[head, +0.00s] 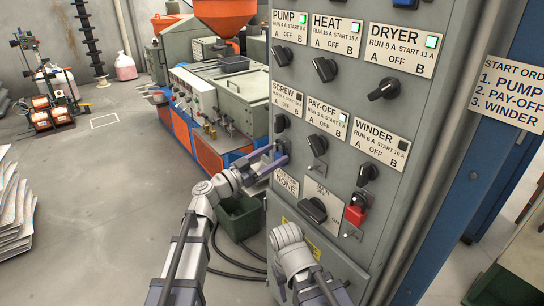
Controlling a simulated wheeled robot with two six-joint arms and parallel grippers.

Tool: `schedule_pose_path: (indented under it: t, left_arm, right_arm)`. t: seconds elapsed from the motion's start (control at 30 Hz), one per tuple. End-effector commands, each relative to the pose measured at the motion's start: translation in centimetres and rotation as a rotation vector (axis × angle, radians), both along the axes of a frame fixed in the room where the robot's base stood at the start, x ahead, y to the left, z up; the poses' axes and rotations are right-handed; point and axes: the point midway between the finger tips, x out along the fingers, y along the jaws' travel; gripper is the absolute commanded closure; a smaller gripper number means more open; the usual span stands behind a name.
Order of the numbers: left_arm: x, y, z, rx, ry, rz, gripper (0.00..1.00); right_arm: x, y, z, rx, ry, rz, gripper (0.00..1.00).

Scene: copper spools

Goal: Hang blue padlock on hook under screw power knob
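The screw power knob (281,122) is a dark knob below the SCREW label (287,97) at the left edge of the grey panel. My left gripper (280,151) is just below it, close to the panel face. Its purple-blue fingers are apart, one above the other. A small bluish shape shows at the fingertips. I cannot tell whether it is the blue padlock or whether the fingers press on it. The hook under the knob is hidden or too small to make out. My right arm is low in front of the panel, and its fingers do not show clearly.
A red padlock (355,213) hangs under the winder knob (367,174). Below the pay-off knob (317,145) is a small bare hook (315,168). A large main knob (312,211) sits lower. A green bin (240,218) stands left of the panel. The floor further left is open.

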Motion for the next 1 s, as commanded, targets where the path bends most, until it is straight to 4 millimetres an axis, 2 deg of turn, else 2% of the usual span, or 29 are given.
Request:
schedule_pose_path:
  t: [0.1, 0.37, 0.8, 1.0]
  left_arm:
    - [0.0, 0.0, 0.0, 0.000, 0.000, 0.000, 0.11]
    - [-0.2, 0.2, -0.1, 0.001, 0.000, 0.001, 0.11]
    - [-3.8, 5.3, -1.3, 0.000, 0.000, 0.003, 0.11]
    - [-4.4, 6.2, -1.5, 0.000, 0.000, 0.001, 0.11]
  right_arm:
    - [0.0, 0.0, 0.0, 0.000, 0.000, 0.000, 0.50]
    - [0.0, 0.0, -0.1, 0.000, 0.000, 0.000, 0.50]
    - [0.0, 0.0, -1.3, 0.000, 0.000, 0.000, 0.50]
    - [0.0, 0.0, -1.5, 0.000, 0.000, 0.000, 0.50]
